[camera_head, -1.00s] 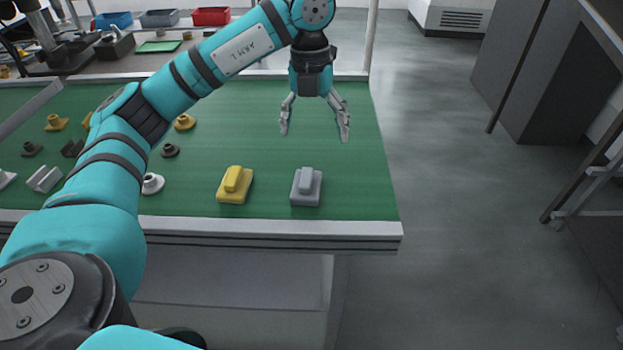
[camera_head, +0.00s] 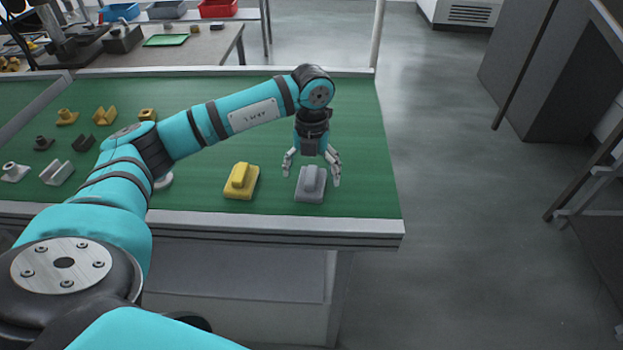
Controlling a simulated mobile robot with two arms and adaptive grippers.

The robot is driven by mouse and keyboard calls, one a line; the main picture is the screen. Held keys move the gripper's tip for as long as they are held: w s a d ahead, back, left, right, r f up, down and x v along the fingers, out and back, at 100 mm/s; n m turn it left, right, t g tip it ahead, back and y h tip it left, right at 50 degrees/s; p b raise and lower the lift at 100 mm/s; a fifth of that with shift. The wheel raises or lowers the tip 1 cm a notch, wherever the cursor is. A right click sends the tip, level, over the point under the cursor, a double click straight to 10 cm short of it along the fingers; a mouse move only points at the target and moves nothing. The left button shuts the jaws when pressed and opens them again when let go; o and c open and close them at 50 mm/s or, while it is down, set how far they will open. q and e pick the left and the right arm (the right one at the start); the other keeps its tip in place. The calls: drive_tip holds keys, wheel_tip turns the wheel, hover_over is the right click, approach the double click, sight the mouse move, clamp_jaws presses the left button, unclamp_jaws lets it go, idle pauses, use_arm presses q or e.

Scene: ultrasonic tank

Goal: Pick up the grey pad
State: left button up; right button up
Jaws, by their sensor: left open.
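The grey pad (camera_head: 310,186) is a small block with a raised ridge on top. It lies on the green table (camera_head: 362,190) near the front right corner. My left gripper (camera_head: 312,173) points down just above and behind the pad. Its fingers are spread open, one toward each side of the pad's ridge, and nothing is held. I cannot tell whether the fingers touch the pad. My right gripper is not in view.
A yellow pad (camera_head: 241,181) of similar shape lies just left of the grey one. Several grey, brown and yellow parts, such as a grey bracket (camera_head: 57,173), lie at the table's left. The front edge (camera_head: 300,227) is close. The table's right strip is clear.

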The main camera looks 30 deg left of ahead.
sight(311, 176)
use_arm(q)
drive_tip(key=f, duration=0.3)
drive_tip(key=shift+w+a+f+p, duration=0.15)
drive_tip(key=shift+a+p, duration=0.05)
drive_tip(key=shift+p, duration=0.15)
drive_tip(key=shift+c, duration=1.2)
drive_tip(key=c, duration=1)
wheel_tip(311, 176, up, 9)
drive_tip(key=b, duration=0.2)
drive_tip(key=shift+b, duration=0.35)
drive_tip(key=shift+c, duration=0.2)
drive_tip(key=shift+r, duration=0.55)
